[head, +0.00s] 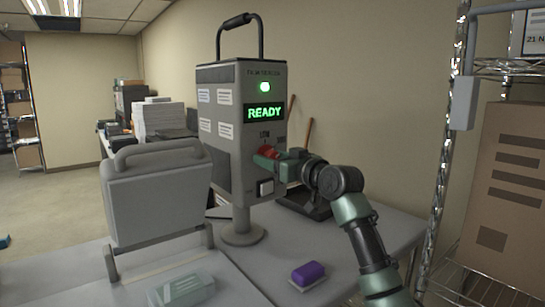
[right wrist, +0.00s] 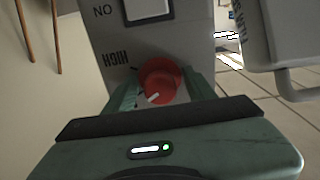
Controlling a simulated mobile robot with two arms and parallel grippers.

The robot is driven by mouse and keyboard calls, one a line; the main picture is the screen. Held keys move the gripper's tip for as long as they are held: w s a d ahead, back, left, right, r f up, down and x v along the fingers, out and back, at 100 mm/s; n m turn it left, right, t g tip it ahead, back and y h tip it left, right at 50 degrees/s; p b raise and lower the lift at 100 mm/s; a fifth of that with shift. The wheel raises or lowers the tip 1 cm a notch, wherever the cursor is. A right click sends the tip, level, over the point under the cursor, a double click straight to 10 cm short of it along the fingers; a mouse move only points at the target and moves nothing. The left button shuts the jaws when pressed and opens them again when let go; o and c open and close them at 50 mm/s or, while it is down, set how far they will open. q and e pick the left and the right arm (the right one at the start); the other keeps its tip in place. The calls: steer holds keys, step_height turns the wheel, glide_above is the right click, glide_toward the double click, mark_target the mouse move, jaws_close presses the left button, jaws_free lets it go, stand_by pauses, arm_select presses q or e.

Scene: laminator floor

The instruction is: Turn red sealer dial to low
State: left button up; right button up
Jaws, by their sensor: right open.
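The red sealer dial (head: 267,151) sits on the front of the grey sealer (head: 222,127), below the LOW label (head: 265,134). My right gripper (head: 274,160) reaches in from the right, right at the dial. In the right wrist view the picture is upside down, and the dial (right wrist: 160,80) lies between the open green fingers (right wrist: 165,92). I cannot tell whether they touch it. Its white pointer mark (right wrist: 152,98) slants toward the lower left there. The HIGH label (right wrist: 116,57) is left of the dial in that view. My left gripper is not in view.
The sealer's green READY display (head: 264,113) is lit. A grey hinged panel (head: 157,190) stands left of the sealer. A purple-topped block (head: 308,273) and a clear box (head: 181,290) are on the table. A wire rack with a carton (head: 513,190) stands at right.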

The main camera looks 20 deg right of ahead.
jaws_close()
steer(key=n, duration=0.3)
steer(key=shift+d+r, duration=0.1)
steer(key=n, duration=0.2)
steer(key=shift+n, duration=0.3)
steer(key=n+p, duration=0.1)
steer(key=n, duration=0.2)
steer(key=shift+r+p, duration=0.15)
steer(key=shift+p, duration=0.2)
steer(key=shift+n+p, duration=0.7)
steer(key=shift+n, duration=0.9)
